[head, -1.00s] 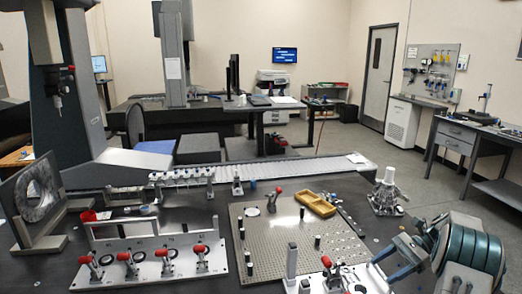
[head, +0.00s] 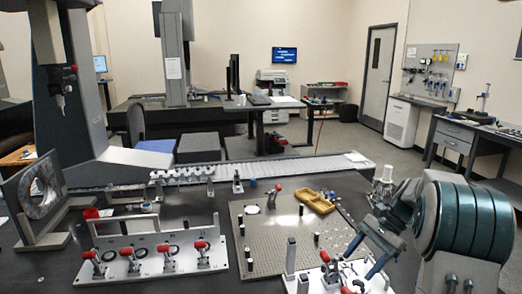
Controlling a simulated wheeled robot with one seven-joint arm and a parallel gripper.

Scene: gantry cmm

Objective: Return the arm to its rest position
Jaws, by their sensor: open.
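My gripper (head: 362,248) is at the lower right of the head view, with its two blue-grey fingers spread apart. Nothing shows between them. It hangs above the right end of a small silver fixture with a red-knobbed clamp (head: 325,258). Whether the fingertips touch that fixture I cannot tell. My arm's thick dark teal wrist fills the right foreground and hides part of the table behind it.
A perforated plate (head: 268,240) with posts and a yellow tray (head: 317,202) lies left of my gripper. A silver cone-shaped stand (head: 383,178) is partly hidden behind it. A clamp rack (head: 150,258) and ring fixture (head: 40,190) stand left.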

